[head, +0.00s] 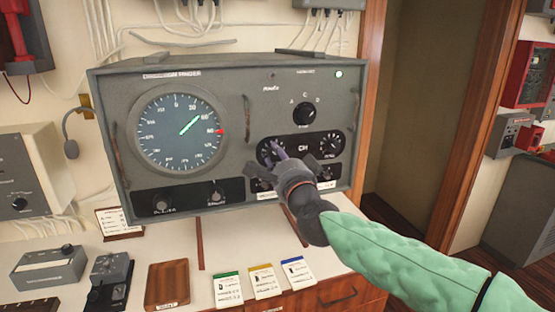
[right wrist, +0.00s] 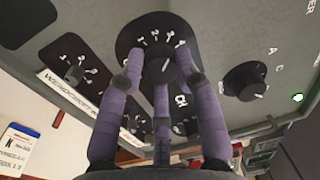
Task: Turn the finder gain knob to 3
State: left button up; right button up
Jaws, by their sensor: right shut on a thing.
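My right gripper (head: 277,152) reaches the front of the grey direction finder box (head: 230,90). Its purple fingers (right wrist: 160,90) are closed around a black numbered knob (right wrist: 164,66), left of the "CH" mark on the box. In the right wrist view the knob's white pointer line shows between the fingers, with small numbers around its far side. I cannot tell which number it points at. In the head view the fingers partly hide this knob (head: 266,150). I cannot read a gain label on it. My left gripper is not in view.
Beside it are another CH-panel knob (head: 331,143) and a lettered knob (head: 304,113). A lower knob (right wrist: 75,75) is close to the fingers. The round compass screen (head: 180,128) is left. Cards (head: 264,281) and a wooden tray (head: 167,284) lie on the counter below.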

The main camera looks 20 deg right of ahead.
jog(key=shift+d+r, duration=0.25)
jog(key=shift+r, duration=0.15)
jog(key=o, duration=1)
jog(key=shift+o, duration=0.7)
jog(key=shift+d+f, duration=0.1)
jog(key=shift+f, duration=0.15)
jog(key=shift+s+a, duration=0.1)
jog(key=shift+a, duration=0.1)
jog(key=s+f, duration=0.1)
jog(key=s, duration=1)
jog(key=shift+s+d, duration=0.3)
jog(key=shift+s, duration=0.1)
